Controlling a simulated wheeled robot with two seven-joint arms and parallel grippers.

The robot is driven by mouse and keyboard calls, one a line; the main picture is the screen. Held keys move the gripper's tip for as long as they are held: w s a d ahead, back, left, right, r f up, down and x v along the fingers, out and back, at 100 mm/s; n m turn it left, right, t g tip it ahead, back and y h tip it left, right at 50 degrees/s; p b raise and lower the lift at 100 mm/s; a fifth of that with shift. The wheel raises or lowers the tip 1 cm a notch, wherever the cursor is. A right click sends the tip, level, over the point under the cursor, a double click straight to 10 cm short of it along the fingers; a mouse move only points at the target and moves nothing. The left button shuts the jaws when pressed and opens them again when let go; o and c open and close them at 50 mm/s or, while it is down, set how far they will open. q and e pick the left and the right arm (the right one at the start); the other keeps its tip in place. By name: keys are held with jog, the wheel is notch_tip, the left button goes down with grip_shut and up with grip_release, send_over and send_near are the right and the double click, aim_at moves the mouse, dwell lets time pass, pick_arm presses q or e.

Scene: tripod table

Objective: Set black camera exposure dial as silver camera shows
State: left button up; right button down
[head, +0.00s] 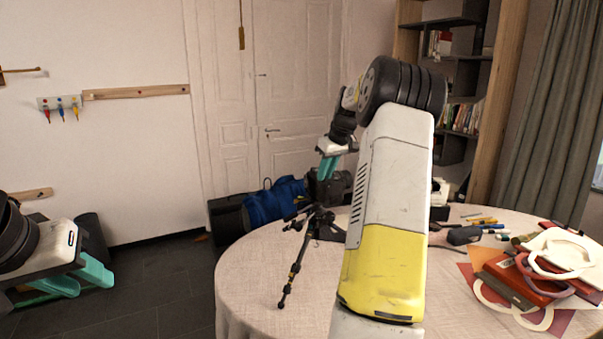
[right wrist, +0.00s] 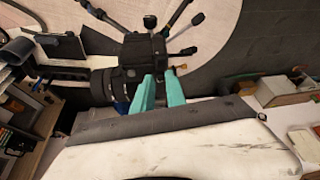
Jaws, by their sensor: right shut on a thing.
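The black camera (head: 338,188) sits on a small black tripod (head: 295,262) on the round table, partly behind my right arm. In the right wrist view the black camera (right wrist: 138,48) shows with its lens pointing left. My right gripper (head: 325,174) reaches down to the top of this camera; its teal fingers (right wrist: 160,92) are shut at the camera body. The exposure dial is hidden at the fingertips, and its setting cannot be read. My left gripper (head: 78,282) is open and empty at the far left, away from the table. I cannot clearly make out the silver camera.
A white and dark object (head: 440,198) stands partly behind my right arm. Pens (head: 480,221), a dark pouch (head: 464,235) and a pile of red books (head: 518,280) with pale rings lie on the right. The tablecloth's front left (head: 250,285) is clear. A blue bag (head: 275,201) stands behind the table.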

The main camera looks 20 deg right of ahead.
jog(key=n, duration=0.1)
jog(key=n+y, duration=0.1)
jog(key=n, duration=0.2)
jog(key=shift+w+d+n+g+y, duration=0.1)
jog(key=shift+d+n+g+y, duration=0.2)
jog(key=shift+n+g, duration=0.1)
dwell(0.4)
jog(key=c, duration=1.6)
grip_release()
jog(key=v, duration=0.7)
jog(key=shift+r, duration=0.3)
